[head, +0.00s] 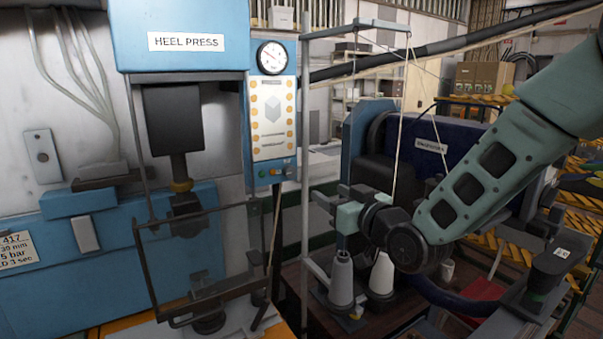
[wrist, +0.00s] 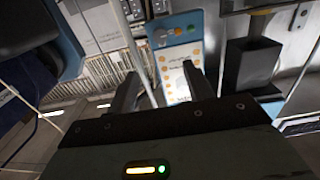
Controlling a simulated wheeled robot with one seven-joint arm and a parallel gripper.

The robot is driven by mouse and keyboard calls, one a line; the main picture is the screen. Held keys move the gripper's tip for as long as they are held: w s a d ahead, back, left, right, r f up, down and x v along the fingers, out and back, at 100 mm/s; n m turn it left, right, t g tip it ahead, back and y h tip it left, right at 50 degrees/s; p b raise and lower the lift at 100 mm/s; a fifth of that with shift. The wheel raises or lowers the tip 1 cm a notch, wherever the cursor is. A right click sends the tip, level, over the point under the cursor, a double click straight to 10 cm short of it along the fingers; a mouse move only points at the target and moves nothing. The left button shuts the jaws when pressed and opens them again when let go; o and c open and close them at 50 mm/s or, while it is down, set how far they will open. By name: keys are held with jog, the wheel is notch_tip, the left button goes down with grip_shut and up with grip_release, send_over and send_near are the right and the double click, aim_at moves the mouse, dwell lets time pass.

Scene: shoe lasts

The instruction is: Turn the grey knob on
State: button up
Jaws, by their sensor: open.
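The control panel (head: 273,120) of the heel press shows in the head view, with a row of small controls along its lower edge.
A thin upright post (head: 305,150) stands between the panel and my gripper. The press's wire guard (head: 205,258) is left of it. A grey cone (head: 341,280) and a white cone (head: 382,274) stand below my gripper. A blue machine (head: 425,150) is behind my arm.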

aim_at(292, 172)
jog(key=p+x, duration=0.7)
jog(key=x, duration=0.7)
jog(key=shift+w+a+r, duration=0.1)
jog(key=shift+a+r, duration=0.05)
jog(key=shift+a, duration=0.05)
jog(key=shift+p+x, duration=0.35)
jog(key=shift+x, duration=0.45)
jog(key=shift+f, duration=0.2)
jog(key=c, duration=1)
